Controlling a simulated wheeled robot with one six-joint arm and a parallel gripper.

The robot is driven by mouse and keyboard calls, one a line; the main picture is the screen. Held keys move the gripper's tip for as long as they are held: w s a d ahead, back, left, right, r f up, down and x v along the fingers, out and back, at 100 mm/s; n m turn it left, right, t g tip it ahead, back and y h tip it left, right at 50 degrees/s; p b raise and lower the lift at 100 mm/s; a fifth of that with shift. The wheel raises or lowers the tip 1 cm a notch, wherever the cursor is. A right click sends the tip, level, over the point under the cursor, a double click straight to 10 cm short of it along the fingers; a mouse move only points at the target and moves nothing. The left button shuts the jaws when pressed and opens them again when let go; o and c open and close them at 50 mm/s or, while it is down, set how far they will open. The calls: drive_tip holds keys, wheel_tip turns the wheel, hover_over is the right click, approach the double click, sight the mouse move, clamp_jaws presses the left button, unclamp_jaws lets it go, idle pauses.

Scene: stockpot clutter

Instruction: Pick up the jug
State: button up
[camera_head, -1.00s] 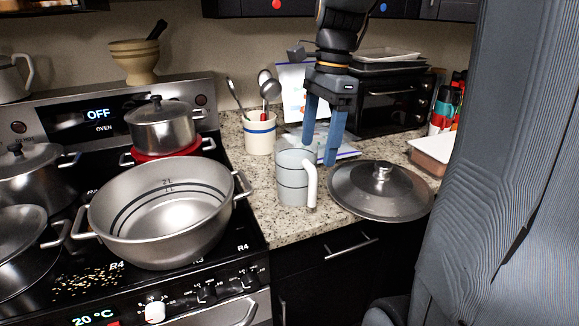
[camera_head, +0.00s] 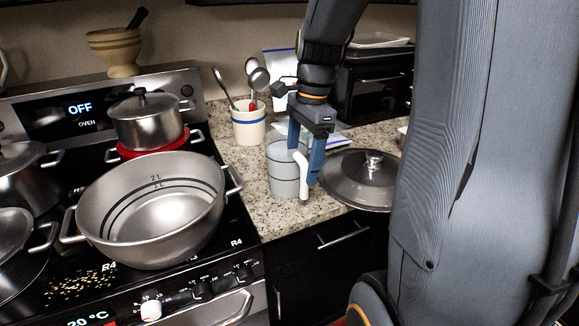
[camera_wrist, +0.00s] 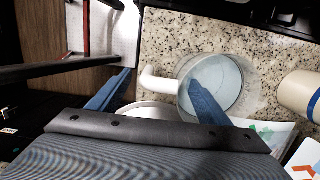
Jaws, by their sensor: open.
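The jug (camera_head: 283,178) is a pale grey, see-through cylinder with dark bands and a white handle (camera_head: 303,188), upright on the counter just right of the stove. My gripper (camera_head: 304,165) is open and points down at the jug's handle side. In the wrist view the jug (camera_wrist: 238,78) shows from above, and the white handle (camera_wrist: 158,84) lies between the two blue fingers of my gripper (camera_wrist: 160,76). One finger overlaps the jug's opening; whether it is inside the jug I cannot tell. The other finger is beyond the handle's outer side.
A metal lid (camera_head: 345,187) lies close to the jug's right. A utensil crock (camera_head: 248,128) stands behind it. A large open pot (camera_head: 150,235) sits on the stove to the left. A black toaster oven (camera_head: 378,88) stands at the back. Bare counter (camera_head: 285,220) lies in front.

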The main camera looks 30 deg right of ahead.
clamp_jaws()
drive_tip(key=shift+r, duration=0.1)
drive_tip(key=shift+r, duration=0.15)
idle(0.4)
